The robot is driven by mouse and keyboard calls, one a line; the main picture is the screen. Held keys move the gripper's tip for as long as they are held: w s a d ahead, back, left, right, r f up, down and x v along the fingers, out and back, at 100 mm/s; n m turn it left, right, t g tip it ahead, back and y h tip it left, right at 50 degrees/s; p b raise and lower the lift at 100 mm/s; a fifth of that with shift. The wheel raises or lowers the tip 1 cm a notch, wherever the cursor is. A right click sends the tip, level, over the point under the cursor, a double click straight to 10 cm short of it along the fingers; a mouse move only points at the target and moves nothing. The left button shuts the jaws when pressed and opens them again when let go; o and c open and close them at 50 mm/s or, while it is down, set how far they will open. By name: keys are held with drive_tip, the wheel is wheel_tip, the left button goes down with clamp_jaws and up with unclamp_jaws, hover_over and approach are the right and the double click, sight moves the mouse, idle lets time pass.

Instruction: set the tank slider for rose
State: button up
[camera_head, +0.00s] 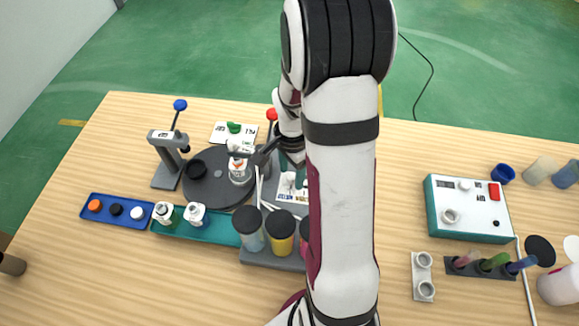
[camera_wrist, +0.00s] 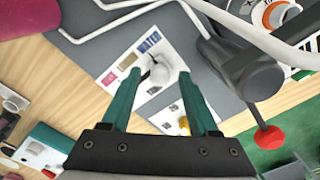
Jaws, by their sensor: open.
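A white label panel with small controls (camera_head: 286,194) lies on a grey base beside the tanks, partly hidden by my arm. In the wrist view the panel (camera_wrist: 126,62) carries the printed word WATER, a pink square and a pale rounded knob (camera_wrist: 160,74) with a dark part beside it. A second label area (camera_wrist: 172,118) with a yellow piece lies between my fingers. I cannot tell which part is the slider for rose. My gripper (camera_wrist: 160,80) is open, its teal fingers spread above the panel around the pale knob. Contact is unclear.
Capped tanks, one blue (camera_head: 250,238) and one yellow (camera_head: 281,239), stand in front. A red-knobbed lever (camera_wrist: 270,137) and white tubes (camera_wrist: 115,22) are close to my gripper. A dark turntable (camera_head: 210,190) holds a bottle (camera_head: 238,172). A teal-sided box (camera_head: 468,238) stands right.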

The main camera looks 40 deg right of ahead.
clamp_jaws()
idle(0.3)
idle(1.1)
